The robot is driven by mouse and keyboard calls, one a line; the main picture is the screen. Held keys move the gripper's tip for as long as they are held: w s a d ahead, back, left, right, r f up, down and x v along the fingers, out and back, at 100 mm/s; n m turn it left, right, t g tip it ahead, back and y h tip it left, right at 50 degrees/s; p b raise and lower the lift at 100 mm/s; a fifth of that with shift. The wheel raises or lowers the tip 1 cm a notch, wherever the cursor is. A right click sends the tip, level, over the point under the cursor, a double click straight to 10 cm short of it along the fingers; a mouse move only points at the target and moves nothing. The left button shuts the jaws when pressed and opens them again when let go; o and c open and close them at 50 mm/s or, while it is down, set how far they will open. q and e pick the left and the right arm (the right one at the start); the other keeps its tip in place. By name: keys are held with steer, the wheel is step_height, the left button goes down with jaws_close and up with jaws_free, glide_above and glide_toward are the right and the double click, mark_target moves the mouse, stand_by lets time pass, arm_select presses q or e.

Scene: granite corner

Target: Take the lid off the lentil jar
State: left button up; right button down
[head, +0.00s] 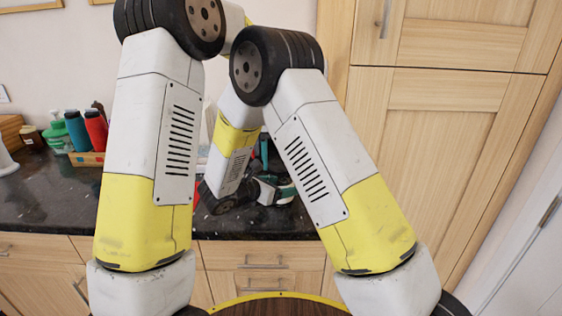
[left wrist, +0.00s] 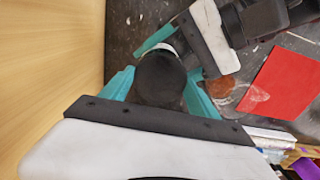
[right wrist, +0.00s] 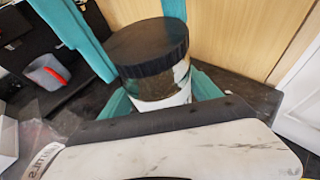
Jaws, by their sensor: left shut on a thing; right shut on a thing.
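The lentil jar (right wrist: 160,92) is a clear jar with a pale label and brownish contents. Its black lid (right wrist: 147,48) sits on top of it in the right wrist view. My right gripper (right wrist: 160,101) is shut on the jar body, with a teal finger on each side. My left gripper (left wrist: 160,88) is shut on the lid, which shows as a dark round disc between its teal fingers in the left wrist view. I see no clear gap between lid and jar.
A dark speckled worktop (head: 45,190) lies below, with wooden cupboards close beside the jar. A flat red thing (left wrist: 283,82) lies near the grippers. A grey container with red in it (right wrist: 46,74) stands at left. Teal (head: 76,131) and red (head: 96,130) bottles stand at the back left.

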arm_select(q)
steer(key=o, duration=1.6)
steer(key=shift+c, duration=0.2)
steer(key=shift+r, duration=2.25)
steer(key=shift+c, duration=0.4)
steer(key=m, duration=0.2)
steer(key=r+m, duration=0.1)
steer(key=shift+r+m, duration=0.3)
steer(key=shift+m, duration=0.1)
steer(key=m, duration=0.1)
steer(key=r+m, duration=0.1)
steer(key=m, duration=0.2)
steer(key=shift+r+m, duration=0.4)
steer(key=shift+f, duration=0.1)
step_height(320, 180, down, 8)
steer(key=shift+r, duration=0.15)
